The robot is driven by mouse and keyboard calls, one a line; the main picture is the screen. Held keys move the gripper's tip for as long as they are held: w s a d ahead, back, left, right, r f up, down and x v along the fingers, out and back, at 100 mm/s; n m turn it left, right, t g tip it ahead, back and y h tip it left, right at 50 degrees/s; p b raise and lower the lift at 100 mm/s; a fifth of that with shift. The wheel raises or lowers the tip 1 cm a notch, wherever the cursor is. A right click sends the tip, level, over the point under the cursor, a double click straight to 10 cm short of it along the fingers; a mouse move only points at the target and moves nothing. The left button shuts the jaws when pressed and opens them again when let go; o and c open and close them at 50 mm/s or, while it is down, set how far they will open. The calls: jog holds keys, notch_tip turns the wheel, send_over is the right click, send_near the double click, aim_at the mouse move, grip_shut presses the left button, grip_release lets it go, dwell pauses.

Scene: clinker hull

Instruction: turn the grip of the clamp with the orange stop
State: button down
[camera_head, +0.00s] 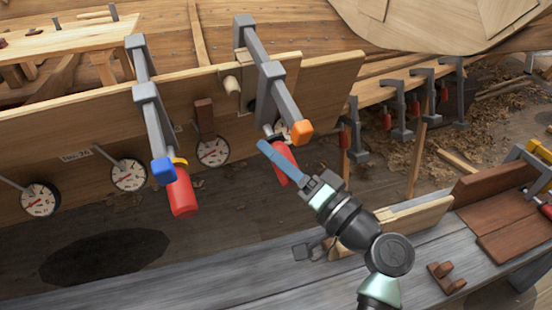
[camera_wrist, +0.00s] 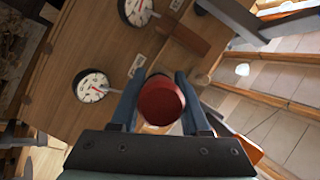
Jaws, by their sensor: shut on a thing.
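The clamp with the orange stop (camera_head: 302,132) hangs over the upper edge of the plank, right of centre in the head view. Its red grip (camera_head: 286,163) hangs below the bar. My gripper (camera_head: 268,152) reaches it from the lower right, with a blue finger along the grip. In the wrist view the end of the red grip (camera_wrist: 162,101) sits between both fingers, and my gripper (camera_wrist: 155,80) is shut on it. An orange part, seemingly the stop (camera_wrist: 247,148), shows at lower right there. The fingers partly hide the grip.
A similar clamp with a blue stop (camera_head: 163,170) and red grip (camera_head: 181,194) is on the left. Several dials (camera_head: 128,175) line the plank (camera_head: 85,125). A grey bench (camera_head: 200,285) runs below. More clamps (camera_head: 400,115) hang behind at right.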

jog(key=shift+f+m, duration=0.2)
jog(key=shift+m, duration=0.2)
jog(key=shift+s, duration=0.1)
jog(key=c, duration=0.7)
grip_release()
jog(key=shift+c, duration=0.2)
jog(key=o, duration=0.4)
jog(key=shift+r, duration=0.15)
jog(key=shift+c, duration=0.2)
jog(key=v, duration=1.3)
jog(key=shift+p, duration=0.3)
jog(key=shift+d, duration=0.1)
